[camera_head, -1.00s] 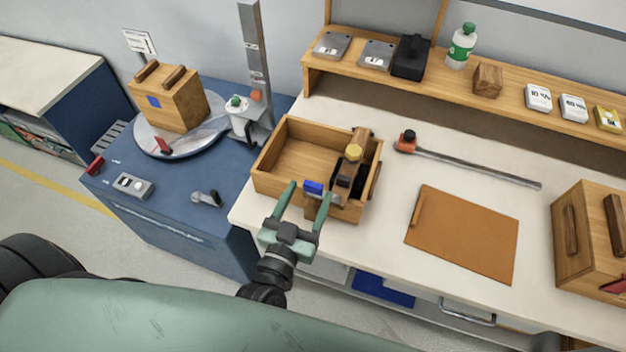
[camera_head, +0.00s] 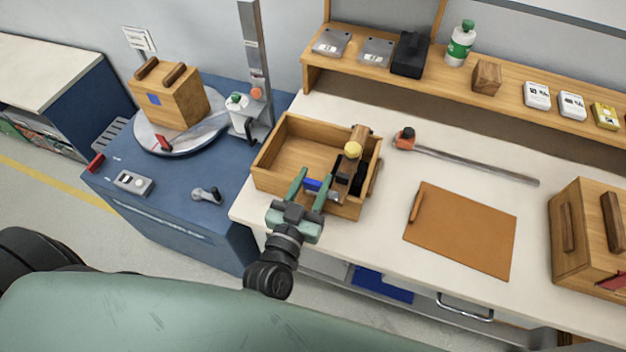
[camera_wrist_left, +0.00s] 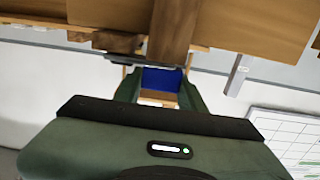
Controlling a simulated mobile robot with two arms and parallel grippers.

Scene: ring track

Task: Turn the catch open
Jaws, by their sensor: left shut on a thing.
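My left gripper (camera_head: 312,185) is at the front wall of an open wooden box (camera_head: 283,186) on the bench. Its fingers are shut on a small blue piece (camera_head: 312,184), which also shows between the fingers in the left wrist view (camera_wrist_left: 162,80). I cannot tell whether this blue piece is the catch. Just right of it, inside the box, is a dark and wooden fitting with a yellow knob (camera_head: 352,150). A closed wooden box (camera_head: 175,106) with a blue square stands on a round turntable. My right gripper is not in view.
A brown mat (camera_head: 462,232) lies on the bench, with a long metal bar (camera_head: 475,166) behind it. Another wooden box (camera_head: 590,240) stands at the right. A shelf (camera_head: 445,80) with a bottle (camera_head: 460,43) and small items runs along the back.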

